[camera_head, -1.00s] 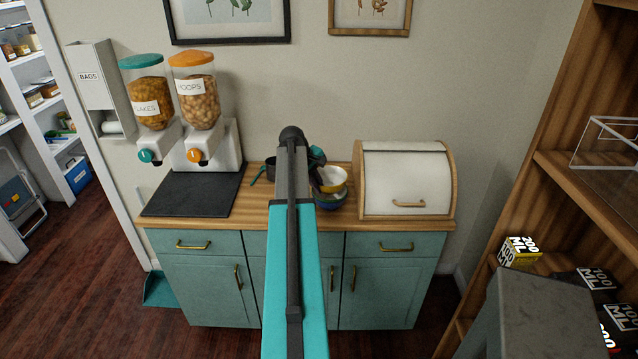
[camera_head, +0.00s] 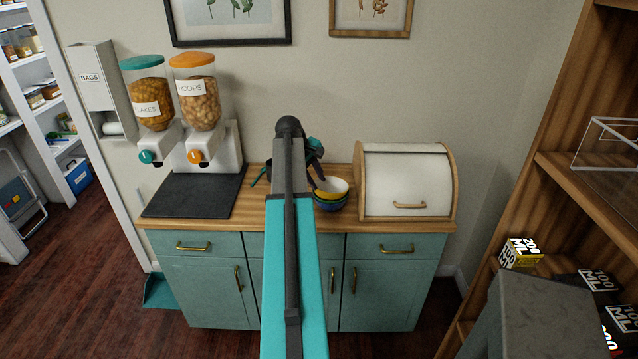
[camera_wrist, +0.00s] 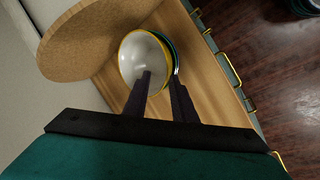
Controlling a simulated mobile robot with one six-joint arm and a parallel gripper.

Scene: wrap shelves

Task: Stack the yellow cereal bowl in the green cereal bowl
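My gripper (camera_head: 319,177) is just above the left side of the yellow bowl. In the wrist view the fingers (camera_wrist: 160,74) are apart, one over the bowl's white inside and the other outside its rim. They look open and clear of the rim. Most of the green bowl is hidden by the yellow one.
A blue bowl (camera_head: 330,207) shows at the bottom of the stack. A wood-and-white bread box (camera_head: 408,180) stands close on the right. Cereal dispensers (camera_head: 195,100) and a black mat (camera_head: 192,195) are at the left. A shelf unit (camera_head: 560,150) stands at far right.

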